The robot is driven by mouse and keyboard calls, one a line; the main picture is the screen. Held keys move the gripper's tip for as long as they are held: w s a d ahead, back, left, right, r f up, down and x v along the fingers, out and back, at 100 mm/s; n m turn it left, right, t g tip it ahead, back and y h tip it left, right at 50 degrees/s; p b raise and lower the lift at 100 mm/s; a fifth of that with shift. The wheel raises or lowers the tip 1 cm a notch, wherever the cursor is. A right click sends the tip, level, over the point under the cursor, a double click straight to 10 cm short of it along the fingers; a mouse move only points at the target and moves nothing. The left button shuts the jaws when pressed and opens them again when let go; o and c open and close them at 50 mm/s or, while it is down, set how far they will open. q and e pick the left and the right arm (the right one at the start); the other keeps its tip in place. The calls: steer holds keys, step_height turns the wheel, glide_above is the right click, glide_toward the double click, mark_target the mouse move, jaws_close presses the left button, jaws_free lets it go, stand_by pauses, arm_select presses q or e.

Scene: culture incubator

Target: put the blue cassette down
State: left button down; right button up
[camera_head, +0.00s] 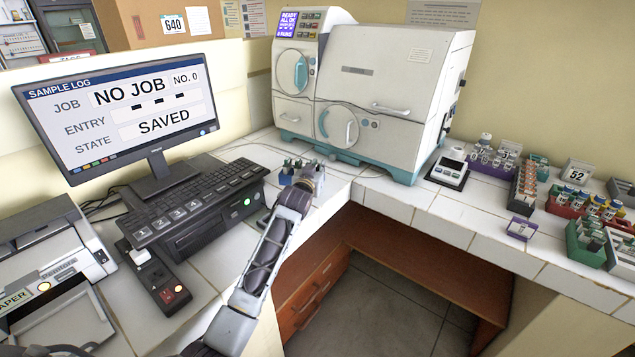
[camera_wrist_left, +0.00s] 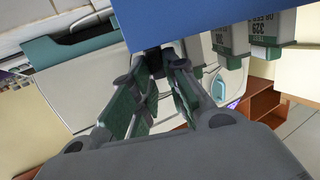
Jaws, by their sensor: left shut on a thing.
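My left gripper (camera_head: 305,182) is out over the counter corner, between the keyboard and the incubator. Its fingers (camera_wrist_left: 155,75) are shut on the blue cassette (camera_wrist_left: 215,22), which fills the top of the left wrist view. In the head view the cassette (camera_head: 286,177) is small and partly hidden by the gripper. I cannot tell whether the cassette touches the counter. My right gripper is not in view.
The white incubator (camera_head: 395,85) stands behind, its round doors shut. The monitor (camera_head: 120,105) and keyboard (camera_head: 200,195) are on the left. A small scale (camera_head: 448,172), racks (camera_head: 525,190) and a purple tray (camera_head: 521,228) are on the right. Counter tiles (camera_head: 335,190) beside the gripper are bare.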

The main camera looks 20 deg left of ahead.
arm_select(q)
step_height(320, 180, down, 4)
steer(key=shift+f, duration=0.35)
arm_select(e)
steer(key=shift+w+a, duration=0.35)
arm_select(q)
steer(key=shift+f, duration=0.1)
steer(key=c, duration=1.4)
jaws_free()
steer(key=shift+c, duration=0.2)
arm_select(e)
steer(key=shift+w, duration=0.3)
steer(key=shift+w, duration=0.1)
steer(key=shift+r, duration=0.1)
arm_select(q)
steer(key=shift+s, duration=0.1)
